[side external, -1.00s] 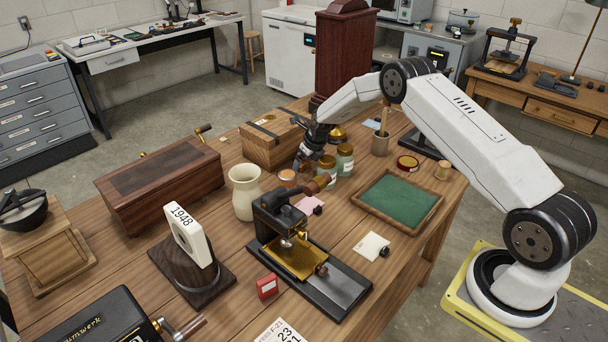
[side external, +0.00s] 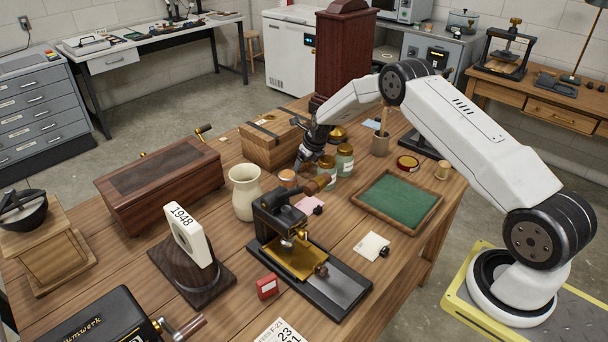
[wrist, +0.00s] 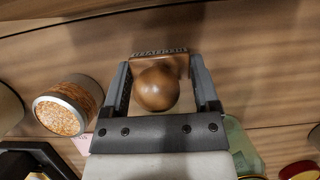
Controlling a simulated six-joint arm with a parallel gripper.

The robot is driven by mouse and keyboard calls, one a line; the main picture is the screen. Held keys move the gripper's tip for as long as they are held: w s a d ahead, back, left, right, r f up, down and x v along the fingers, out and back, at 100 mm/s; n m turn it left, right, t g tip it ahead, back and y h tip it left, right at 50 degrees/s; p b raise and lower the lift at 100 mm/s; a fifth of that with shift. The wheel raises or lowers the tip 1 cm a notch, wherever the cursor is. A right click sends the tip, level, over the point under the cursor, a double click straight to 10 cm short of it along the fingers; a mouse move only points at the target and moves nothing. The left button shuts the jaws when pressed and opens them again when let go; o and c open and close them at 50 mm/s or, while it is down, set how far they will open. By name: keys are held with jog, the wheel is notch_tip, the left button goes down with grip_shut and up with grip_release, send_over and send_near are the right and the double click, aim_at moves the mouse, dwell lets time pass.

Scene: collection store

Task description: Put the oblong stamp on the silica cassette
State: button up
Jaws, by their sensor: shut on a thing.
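My gripper (wrist: 160,70) is shut on the oblong stamp, which has a round brown wooden knob (wrist: 158,90) and an oblong block with raised lettering (wrist: 160,53) along its edge. In the side external view my gripper (side external: 301,162) is low over the back of the table, and the stamp is hard to make out. The silica cassette (wrist: 68,107) is a round, pale-rimmed container with orange beads, left of my gripper in the wrist view. It also shows in the side external view (side external: 287,178), just in front of my gripper. Nothing lies on its visible top.
Two lidded jars (side external: 344,160) stand right of the gripper, with a wooden box (side external: 268,150) behind left. A cream vase (side external: 244,192) and a black-and-brass press (side external: 295,250) stand in front. A green-lined tray (side external: 397,200) lies to the right.

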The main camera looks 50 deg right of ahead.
jog(key=shift+r, duration=0.15)
jog(key=shift+r, duration=1.5)
jog(key=shift+s+r, duration=0.2)
jog(key=shift+r, duration=0.05)
jog(key=s+a+r, duration=0.3)
jog(key=s+r, duration=0.6)
jog(key=s, duration=0.4)
jog(key=shift+a, duration=0.3)
jog(key=shift+r, duration=0.1)
